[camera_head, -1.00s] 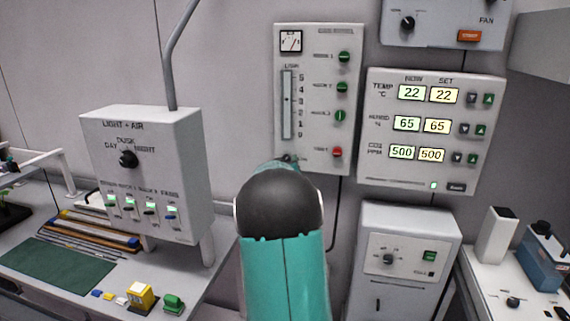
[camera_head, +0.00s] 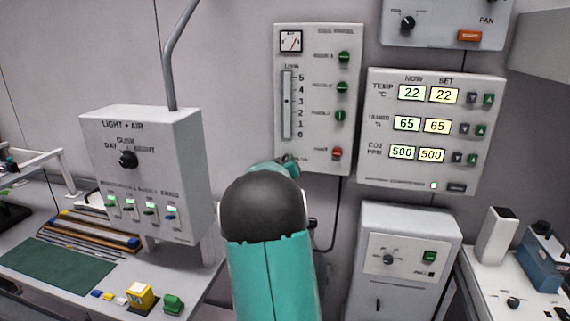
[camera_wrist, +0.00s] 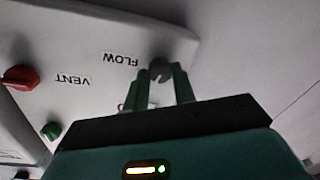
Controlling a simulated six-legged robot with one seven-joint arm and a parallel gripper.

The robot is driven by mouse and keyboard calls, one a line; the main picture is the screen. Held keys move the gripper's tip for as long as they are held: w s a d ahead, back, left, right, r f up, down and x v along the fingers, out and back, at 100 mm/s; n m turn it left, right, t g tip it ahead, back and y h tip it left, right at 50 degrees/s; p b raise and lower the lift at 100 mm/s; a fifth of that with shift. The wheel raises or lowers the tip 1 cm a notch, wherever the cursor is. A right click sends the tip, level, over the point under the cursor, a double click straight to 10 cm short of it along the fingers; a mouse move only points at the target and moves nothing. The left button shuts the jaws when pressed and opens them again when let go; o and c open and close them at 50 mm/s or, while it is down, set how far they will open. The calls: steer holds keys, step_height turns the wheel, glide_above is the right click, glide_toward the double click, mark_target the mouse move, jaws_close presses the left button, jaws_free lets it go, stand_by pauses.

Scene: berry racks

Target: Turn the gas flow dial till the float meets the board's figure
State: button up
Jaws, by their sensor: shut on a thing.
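The white gas panel (camera_head: 344,60) hangs on the wall, with a vertical flow tube (camera_head: 287,120) scaled 0 to 5. A small dark float mark (camera_head: 287,100) sits in the tube at about the 3, too small to read exactly. In the wrist view, my gripper (camera_wrist: 160,78) is shut on the dark round flow dial (camera_wrist: 159,67), beside the upside-down word FLOW. In the head view the dial is mostly hidden behind my gripper (camera_head: 288,161) at the panel's lower left. I cannot make out a board with a target figure.
A red VENT knob (camera_wrist: 20,77) and a green knob (camera_wrist: 50,131) are on the same panel. The climate display (camera_head: 400,177) is close on the right. The LIGHT + AIR box (camera_head: 185,135) stands left. A white cabinet (camera_head: 408,220) stands below right.

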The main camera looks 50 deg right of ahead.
steer(key=o, duration=1)
steer(key=shift+a, duration=0.1)
steer(key=v, duration=1.3)
steer(key=shift+s+a, duration=0.2)
steer(key=shift+a, duration=0.05)
steer(key=shift+a, duration=0.1)
